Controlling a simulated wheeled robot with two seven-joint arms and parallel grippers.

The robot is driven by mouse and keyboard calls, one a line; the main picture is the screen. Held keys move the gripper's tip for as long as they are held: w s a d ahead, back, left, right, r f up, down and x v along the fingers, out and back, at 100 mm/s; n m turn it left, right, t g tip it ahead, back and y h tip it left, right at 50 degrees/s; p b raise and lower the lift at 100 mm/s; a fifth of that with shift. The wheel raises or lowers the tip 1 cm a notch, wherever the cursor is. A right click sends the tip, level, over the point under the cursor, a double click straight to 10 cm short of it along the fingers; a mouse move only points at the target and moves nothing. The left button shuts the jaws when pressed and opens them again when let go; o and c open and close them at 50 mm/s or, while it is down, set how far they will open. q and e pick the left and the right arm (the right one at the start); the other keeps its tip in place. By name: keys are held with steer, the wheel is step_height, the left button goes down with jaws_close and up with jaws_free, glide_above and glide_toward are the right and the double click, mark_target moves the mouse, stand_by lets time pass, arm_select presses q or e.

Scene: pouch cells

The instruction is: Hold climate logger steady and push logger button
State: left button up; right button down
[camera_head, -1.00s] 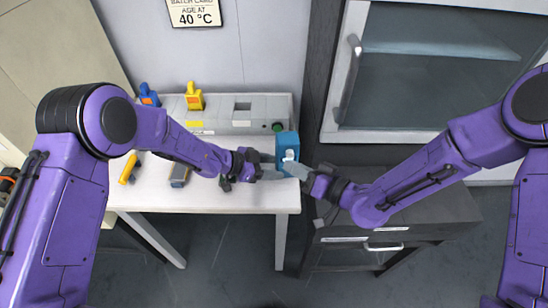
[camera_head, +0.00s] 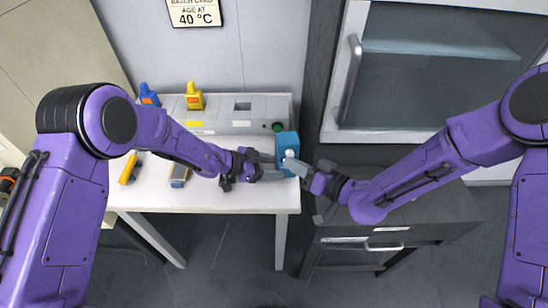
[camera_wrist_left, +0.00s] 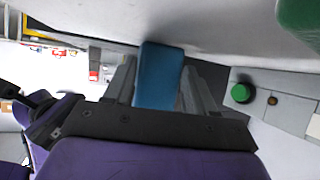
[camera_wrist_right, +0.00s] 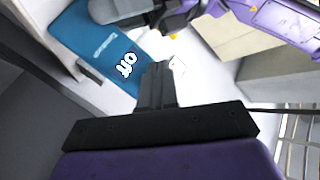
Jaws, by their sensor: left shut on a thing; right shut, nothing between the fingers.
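The climate logger is a blue box (camera_head: 283,141) at the right end of the white table. My left gripper (camera_head: 279,171) is shut on it from the left; the left wrist view shows its blue body (camera_wrist_left: 158,78) between the fingers. In the right wrist view the logger's blue face (camera_wrist_right: 88,40) carries white lettering that reads "off". My right gripper (camera_head: 294,166) is shut and empty, its tips close to the logger's face; its fingertips (camera_wrist_right: 158,72) show beside the lettering. I cannot tell whether they touch the logger. The button is not clearly visible.
A grey panel (camera_head: 222,106) with a green button (camera_head: 277,127) stands behind the logger. Yellow (camera_head: 194,97) and blue (camera_head: 149,95) devices stand at the back left. A dark cabinet (camera_head: 420,213) and a glass-doored unit (camera_head: 333,85) are at the right.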

steer(key=shift+w, duration=0.2)
stand_by(0.5)
steer(key=shift+s, duration=0.65)
arm_select(q)
steer(key=o, duration=0.9)
arm_select(e)
steer(key=s, duration=0.6)
steer(key=shift+d, duration=0.3)
arm_select(q)
steer(key=v, duration=1.2)
